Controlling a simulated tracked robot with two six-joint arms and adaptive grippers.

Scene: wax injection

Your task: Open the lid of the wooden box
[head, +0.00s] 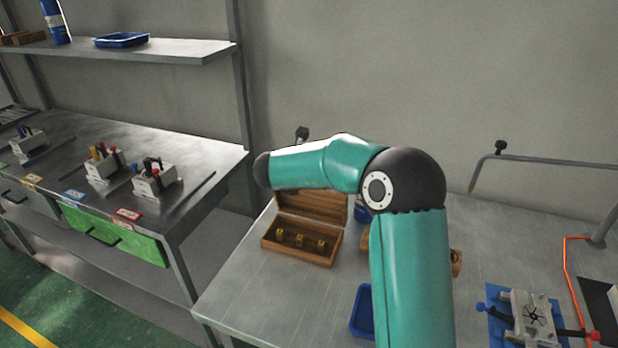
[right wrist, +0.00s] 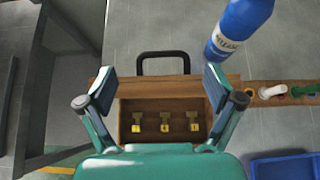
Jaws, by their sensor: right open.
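The wooden box (head: 300,258) stands on the metal table with its lid (head: 318,205) raised at the back. Its interior shows, with three yellow-marked pieces inside. In the right wrist view the box (right wrist: 126,125) lies beyond my right gripper (right wrist: 158,82), with a black handle (right wrist: 163,55) at its far side. The gripper is open, its fingers apart at the left and right of the box, with nothing held between them. Whether a finger touches the lid is unclear. In the head view my right arm hides that gripper. My left gripper is not in view.
A blue bottle (right wrist: 240,28) stands behind the box to the right. A blue tray (head: 362,312) and a wooden rack (right wrist: 262,88) are to the right of the box. A fixture (head: 530,315) is at the far right. The table's front left is clear.

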